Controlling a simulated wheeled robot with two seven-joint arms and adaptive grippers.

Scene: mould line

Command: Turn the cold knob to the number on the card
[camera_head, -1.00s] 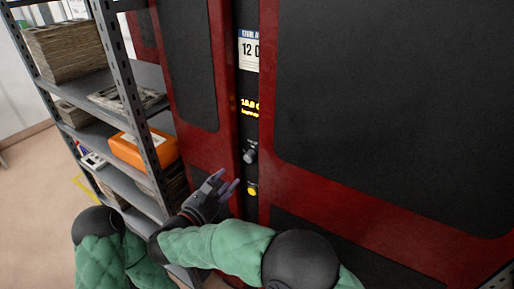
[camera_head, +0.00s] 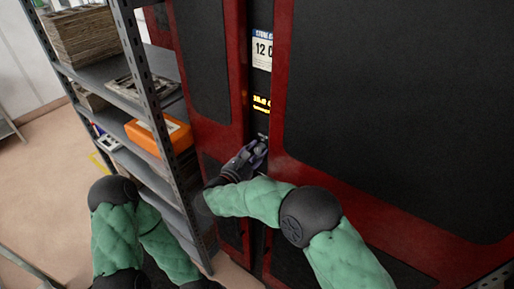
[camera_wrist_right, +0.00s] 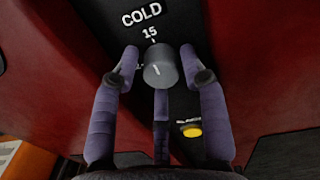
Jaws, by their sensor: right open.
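The cold knob (camera_wrist_right: 160,72) is a grey round knob on a black strip, under the label COLD and the number 15, in the right wrist view. A pale line marks its face. My right gripper (camera_wrist_right: 158,78) is open, with purple fingers on both sides of the knob and one below it; I cannot tell if they touch it. In the head view my right gripper (camera_head: 256,150) covers most of the knob. My left gripper is not in view.
A yellow button (camera_wrist_right: 193,131) lies just below right of the knob. Red and black cabinet doors (camera_head: 390,110) flank the strip. A metal shelf (camera_head: 150,95) with an orange box (camera_head: 160,136) stands close on the left.

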